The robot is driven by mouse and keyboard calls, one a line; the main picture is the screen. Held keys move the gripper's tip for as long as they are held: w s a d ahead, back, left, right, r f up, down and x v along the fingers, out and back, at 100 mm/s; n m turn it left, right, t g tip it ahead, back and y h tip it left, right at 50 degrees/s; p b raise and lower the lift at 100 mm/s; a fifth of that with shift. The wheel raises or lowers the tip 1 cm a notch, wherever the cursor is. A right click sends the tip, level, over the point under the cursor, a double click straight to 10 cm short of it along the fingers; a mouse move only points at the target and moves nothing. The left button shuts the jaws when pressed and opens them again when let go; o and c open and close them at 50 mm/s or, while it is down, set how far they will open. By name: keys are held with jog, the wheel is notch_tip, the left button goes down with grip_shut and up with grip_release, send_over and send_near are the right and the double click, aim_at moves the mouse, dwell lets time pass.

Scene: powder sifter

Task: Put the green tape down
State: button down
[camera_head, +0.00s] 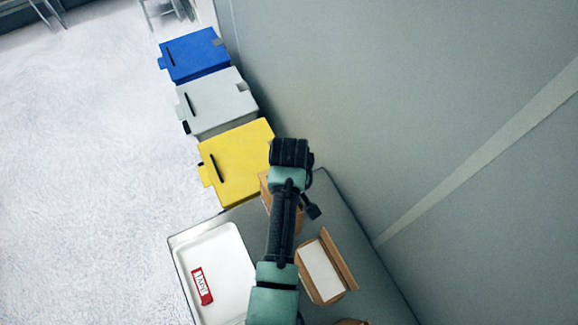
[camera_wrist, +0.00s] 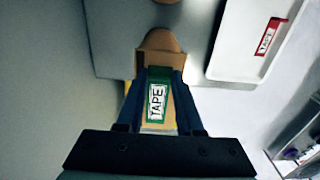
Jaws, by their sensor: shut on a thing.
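The green tape (camera_wrist: 159,80), with a white label reading "TAPE", shows in the wrist view between the two dark fingers of my gripper (camera_wrist: 162,72). My gripper is shut on it. A tan, round-ended thing (camera_wrist: 160,40) shows just beyond the fingertips; I cannot tell whether the tape touches it. In the head view my arm hides the tape and the fingers.
A grey table (camera_head: 340,205) carries a white tray (camera_head: 238,245) with a red labelled item (camera_head: 202,286) and a brown open box (camera_head: 352,262). Yellow (camera_head: 240,155), white (camera_head: 215,100) and blue (camera_head: 195,52) bins line the wall beyond the table.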

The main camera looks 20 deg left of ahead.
jog(key=shift+f, duration=0.1)
jog(key=c, duration=0.5)
grip_release()
jog(key=shift+c, duration=0.2)
notch_tip(320, 180, up, 12)
jog(key=shift+p, duration=0.35)
